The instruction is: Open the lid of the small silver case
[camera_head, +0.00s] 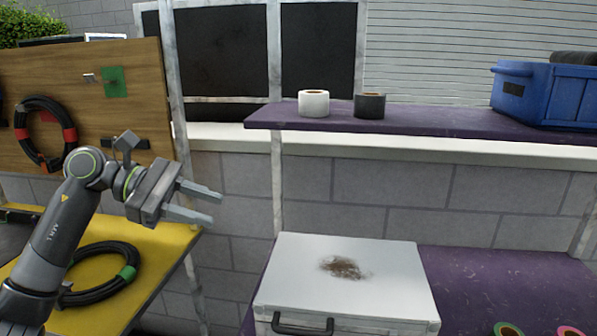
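The small silver case (394,272) sits on the lower purple shelf at the bottom centre. Its pale lid is shut and has a brown stain near the middle. A dark handle (303,324) is on its front side, near the left corner; the lower part of the case is cut off by the picture edge. My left gripper (206,205) is open and empty, with its fingers pointing right. It is up and to the left of the case, apart from it. My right gripper is not in view.
A white tape roll (313,104) and a black tape roll (370,106) stand on the upper purple shelf (440,121), with a blue crate (560,95) at right. Coiled cable (97,290) lies on the yellow surface at left. Metal posts frame the shelves.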

